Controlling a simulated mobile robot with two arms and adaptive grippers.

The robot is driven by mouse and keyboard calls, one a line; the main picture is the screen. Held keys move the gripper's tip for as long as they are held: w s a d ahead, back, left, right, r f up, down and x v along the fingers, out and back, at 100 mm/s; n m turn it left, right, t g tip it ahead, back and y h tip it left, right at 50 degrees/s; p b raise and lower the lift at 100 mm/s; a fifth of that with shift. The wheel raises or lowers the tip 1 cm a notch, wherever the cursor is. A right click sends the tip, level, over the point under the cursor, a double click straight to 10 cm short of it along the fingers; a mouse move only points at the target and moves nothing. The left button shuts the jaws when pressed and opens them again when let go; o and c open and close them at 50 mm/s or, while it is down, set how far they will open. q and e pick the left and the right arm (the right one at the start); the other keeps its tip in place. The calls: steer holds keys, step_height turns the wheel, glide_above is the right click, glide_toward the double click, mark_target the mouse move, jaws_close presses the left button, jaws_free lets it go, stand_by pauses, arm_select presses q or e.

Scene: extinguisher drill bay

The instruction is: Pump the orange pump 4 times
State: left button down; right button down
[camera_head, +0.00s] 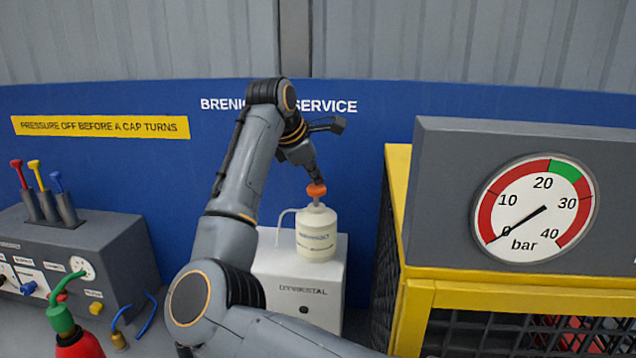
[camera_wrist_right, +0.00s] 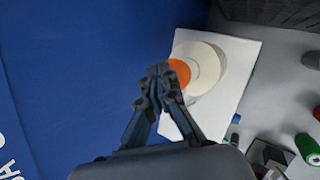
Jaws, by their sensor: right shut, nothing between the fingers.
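The orange pump (camera_head: 316,190) is the round head on top of a white bottle (camera_head: 317,236). The bottle stands upright on a light grey pedestal box (camera_head: 322,284). My right gripper (camera_head: 317,179) is shut and empty, pointing down at the top of the orange pump. In the right wrist view the shut fingertips (camera_wrist_right: 159,72) overlap the edge of the orange pump (camera_wrist_right: 179,73). I cannot tell whether they touch it. The pump's nozzle sticks out to the left in the head view. My left gripper is not in view.
A big gauge (camera_head: 537,206) on a grey panel stands to the right above a yellow-framed cage (camera_head: 520,291). A grey console (camera_head: 80,255) with levers is at the left. A red extinguisher with a green top (camera_head: 62,320) stands at the lower left. A blue wall lies behind.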

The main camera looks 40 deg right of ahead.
mark_target(315, 186)
steer(key=shift+r+p, duration=1.85)
steer(key=shift+r, duration=1.2)
steer(key=shift+f, duration=0.2)
